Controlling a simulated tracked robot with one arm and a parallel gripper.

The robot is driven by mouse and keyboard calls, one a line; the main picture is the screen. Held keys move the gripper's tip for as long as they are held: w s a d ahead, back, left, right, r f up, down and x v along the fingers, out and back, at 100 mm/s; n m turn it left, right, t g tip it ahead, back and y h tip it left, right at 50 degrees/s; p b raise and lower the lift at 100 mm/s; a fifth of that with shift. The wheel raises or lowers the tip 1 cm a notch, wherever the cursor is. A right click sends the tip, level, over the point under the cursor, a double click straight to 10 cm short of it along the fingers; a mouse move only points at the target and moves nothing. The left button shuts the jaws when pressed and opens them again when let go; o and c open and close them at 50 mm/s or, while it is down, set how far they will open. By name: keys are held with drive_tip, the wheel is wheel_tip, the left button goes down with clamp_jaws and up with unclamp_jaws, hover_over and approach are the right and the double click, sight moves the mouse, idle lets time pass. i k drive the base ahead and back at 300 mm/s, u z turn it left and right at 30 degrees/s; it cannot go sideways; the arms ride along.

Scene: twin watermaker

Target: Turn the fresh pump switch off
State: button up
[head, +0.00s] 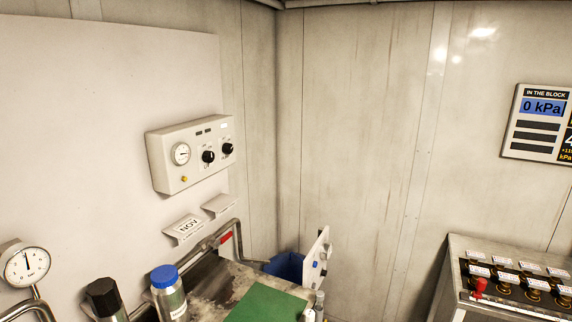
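A cream control box (190,155) is mounted on the left wall. It carries a round gauge (181,154), a small yellow button or lamp (184,179) and two black knobs, one at left (208,156) and one at right (227,149). A metal console (450,285) at the lower right carries several dark switches under white labels, and a red one (480,287). The labels are too small to read, so I cannot tell which control is the fresh pump switch or how it is set. My gripper is not in view.
A bench with a green mat (265,303), a blue-capped bottle (168,295) and a black-capped bottle (105,298) stands below the box. A pressure gauge (27,266) is at far left. A blue bin (287,267) stands behind the bench. A display (540,125) hangs at right.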

sight(227, 148)
drive_tip(key=z, duration=0.2)
drive_tip(key=k, duration=0.6)
drive_tip(key=z, duration=0.6)
drive_tip(key=i, duration=2.4)
drive_tip(key=u, duration=1.2)
drive_tip(key=i, duration=0.8)
drive_tip(key=u, duration=0.6)
